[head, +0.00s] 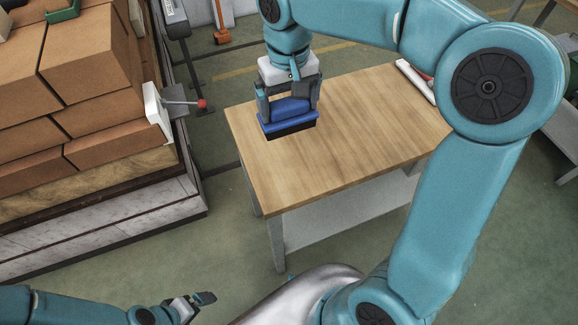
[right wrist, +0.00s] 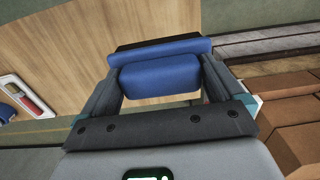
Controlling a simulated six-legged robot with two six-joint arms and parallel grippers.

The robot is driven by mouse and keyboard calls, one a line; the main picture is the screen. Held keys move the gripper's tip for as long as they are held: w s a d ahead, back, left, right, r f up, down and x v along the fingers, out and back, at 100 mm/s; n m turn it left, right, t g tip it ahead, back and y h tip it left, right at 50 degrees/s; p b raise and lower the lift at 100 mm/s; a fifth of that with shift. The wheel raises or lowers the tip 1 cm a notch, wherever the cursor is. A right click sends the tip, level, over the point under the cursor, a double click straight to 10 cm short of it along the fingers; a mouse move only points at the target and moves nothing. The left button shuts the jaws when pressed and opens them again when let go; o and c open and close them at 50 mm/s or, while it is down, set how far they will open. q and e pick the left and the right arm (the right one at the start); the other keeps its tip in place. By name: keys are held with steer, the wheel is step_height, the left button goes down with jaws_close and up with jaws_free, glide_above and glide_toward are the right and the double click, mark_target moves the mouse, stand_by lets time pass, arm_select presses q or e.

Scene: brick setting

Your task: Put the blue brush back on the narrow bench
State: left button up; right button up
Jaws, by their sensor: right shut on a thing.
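The blue brush (head: 290,117) has a blue body and a black underside. My right gripper (head: 289,106) is shut on it, with one finger on each side. The brush is level, black side down, over the left part of the narrow bench (head: 350,130), a wooden-topped table. I cannot tell whether its underside touches the wood. In the right wrist view the brush (right wrist: 160,78) sits between the fingers, with the bench top (right wrist: 60,50) behind it. My left gripper (head: 205,298) is low at the bottom left, away from the bench; its opening is unclear.
A stack of orange bricks (head: 85,80) stands left of the bench, with a red-knobbed lever (head: 202,104) sticking out towards it. A white-edged item (head: 414,80) lies at the bench's far right, partly hidden by my right arm. The bench top's middle is clear.

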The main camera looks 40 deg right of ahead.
mark_target(287, 123)
steer(key=shift+w+a+f+b, duration=0.1)
steer(key=shift+f+b, duration=0.1)
steer(key=shift+f, duration=4.2)
steer(key=shift+w+a+f+b, duration=0.1)
steer(key=shift+f+b, duration=0.05)
steer(key=shift+f, duration=4.25)
steer(key=shift+f, duration=0.2)
steer(key=o, duration=0.6)
steer(key=shift+o, duration=0.2)
step_height(287, 123, up, 12)
steer(key=shift+r+p, duration=0.25)
steer(key=shift+p, duration=0.05)
steer(key=shift+s, duration=0.15)
